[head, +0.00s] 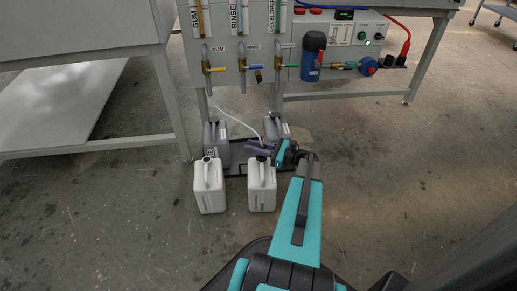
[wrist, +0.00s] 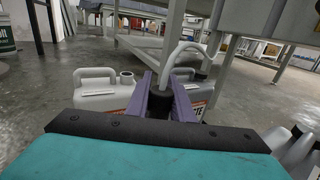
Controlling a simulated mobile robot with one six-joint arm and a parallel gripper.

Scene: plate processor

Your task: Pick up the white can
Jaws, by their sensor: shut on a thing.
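A white can (head: 209,188) stands at the front left on the floor, and a second white can (head: 262,188) with a black cap stands to its right. My gripper (head: 257,149) has purple fingers and lies just behind the right can's top, pointing left. In the wrist view the fingers (wrist: 163,98) are closed around a black cap (wrist: 158,101), from which a white hose (wrist: 175,50) rises. A white can with a handle (wrist: 97,92) shows ahead on the left there. What is below the cap is hidden by my gripper.
Two grey cans stand behind, one left (head: 222,150) and one right (head: 283,130). A dark tray (head: 236,170) lies between the cans. The machine panel (head: 235,70) and table legs (head: 170,105) rise behind. Floor at the right is clear.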

